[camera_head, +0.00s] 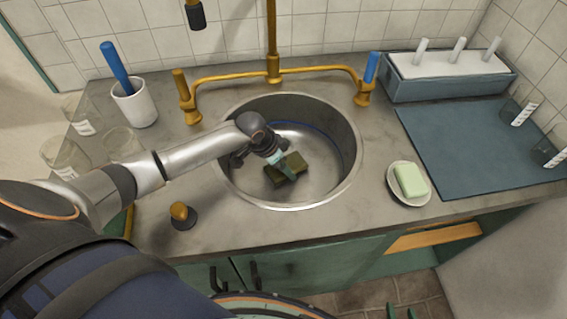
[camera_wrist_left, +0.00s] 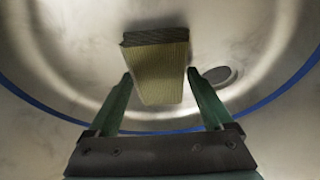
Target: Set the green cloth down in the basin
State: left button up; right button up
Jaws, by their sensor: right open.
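The green cloth (camera_head: 288,167), a folded dark olive block, lies in the round metal basin (camera_head: 322,194), partly hidden by my left gripper. My left gripper (camera_head: 282,166) reaches down into the basin from the left, over the cloth. In the left wrist view the cloth (camera_wrist_left: 158,70) shows between and beyond the two spread fingers of my left gripper (camera_wrist_left: 160,82), with gaps beside it; it looks unheld. My right gripper (camera_head: 404,312) shows only its green fingertips at the bottom edge, open and empty, low in front of the counter.
A brass tap (camera_head: 273,66) stands behind the basin. A soap dish (camera_head: 424,196) with green soap (camera_head: 410,180) and a blue mat (camera_head: 480,150) are to the right. A white cup (camera_head: 134,106) with a blue-handled brush and glass beakers stand left. A brass knob (camera_head: 181,212) is in front.

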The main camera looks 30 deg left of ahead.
pick_arm(q)
jog(key=shift+o, duration=1)
jog(key=shift+r, duration=0.2)
jog(key=p+v, duration=0.2)
jog(key=v, duration=1)
